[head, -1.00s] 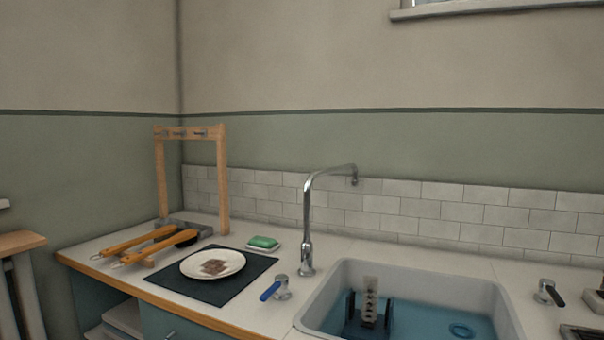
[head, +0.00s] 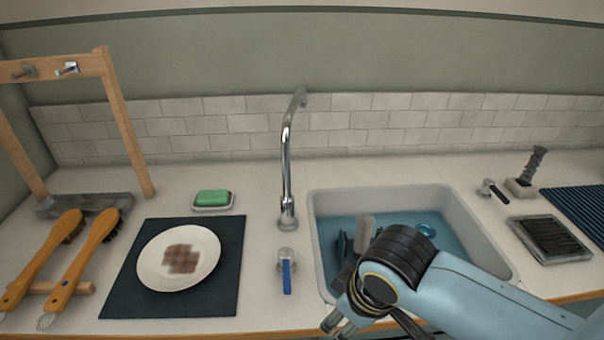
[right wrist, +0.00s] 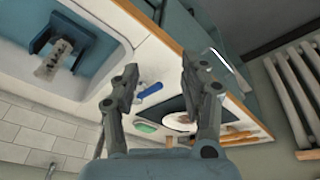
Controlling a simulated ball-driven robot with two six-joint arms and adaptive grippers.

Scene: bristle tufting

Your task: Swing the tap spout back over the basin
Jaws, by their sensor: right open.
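My right gripper (head: 337,322) is low in front of the basin's front left corner, well short of the tap. In the right wrist view my right gripper (right wrist: 160,82) has its fingers spread with nothing between them. The basin also shows there (right wrist: 115,58). My left gripper is not in view.
A blue-handled valve (head: 287,270) stands before the tap. A white plate (head: 150,262) lies on a dark mat (head: 225,285), with green soap (head: 212,198) behind. Brushes and a wooden rack (head: 125,125) are at left. Water and a dark blue fixture fill the basin.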

